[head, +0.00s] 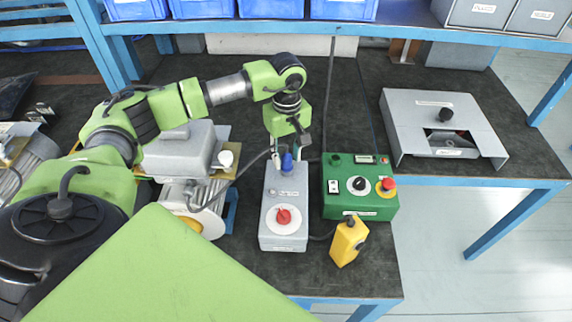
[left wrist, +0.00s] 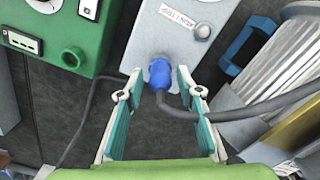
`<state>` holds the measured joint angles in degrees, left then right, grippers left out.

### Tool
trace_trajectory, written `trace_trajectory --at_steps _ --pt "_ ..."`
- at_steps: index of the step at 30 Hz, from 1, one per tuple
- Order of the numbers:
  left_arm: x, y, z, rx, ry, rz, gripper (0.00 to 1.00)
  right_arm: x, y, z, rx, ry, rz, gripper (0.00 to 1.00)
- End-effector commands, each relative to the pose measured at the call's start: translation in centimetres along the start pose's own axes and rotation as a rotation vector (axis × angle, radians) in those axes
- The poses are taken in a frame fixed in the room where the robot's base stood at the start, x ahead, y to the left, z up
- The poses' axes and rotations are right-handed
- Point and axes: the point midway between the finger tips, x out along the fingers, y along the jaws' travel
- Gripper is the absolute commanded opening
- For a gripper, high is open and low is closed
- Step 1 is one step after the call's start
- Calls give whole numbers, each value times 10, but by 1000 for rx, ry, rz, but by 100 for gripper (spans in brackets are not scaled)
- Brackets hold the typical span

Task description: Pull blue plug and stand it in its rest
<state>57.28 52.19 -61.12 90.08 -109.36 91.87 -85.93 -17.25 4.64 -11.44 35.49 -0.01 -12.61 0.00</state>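My left gripper (head: 289,150) is over the plug from above. Its fingers are open, one on each side of the plug, with a visible gap to the left finger; contact on the right is unclear. My right gripper is not in view. I cannot make out a plug rest for certain.
A green control box (head: 358,207) with a red button stands close right of the switch box. A yellow pendant (head: 347,243) lies in front of it. A motor (head: 187,205) is at left. A grey cover (head: 441,112) lies at right. Blue bins (head: 271,8) line the shelf.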

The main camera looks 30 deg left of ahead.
Motion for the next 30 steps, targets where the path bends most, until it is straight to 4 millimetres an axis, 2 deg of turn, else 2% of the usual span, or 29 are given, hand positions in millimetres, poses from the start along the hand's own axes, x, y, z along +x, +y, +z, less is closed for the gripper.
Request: trace_trajectory --at_steps 5,6,9,10,30 --pt "-1 0 0 0 0 0 33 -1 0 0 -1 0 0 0" --pt "-1 0 0 0 0 0 31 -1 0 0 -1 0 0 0" --pt "-1 0 0 0 0 0 5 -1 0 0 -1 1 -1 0" --pt "-1 0 0 0 0 0 0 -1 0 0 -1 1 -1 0" --pt "-7 0 0 -1 0 0 0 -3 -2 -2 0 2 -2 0"
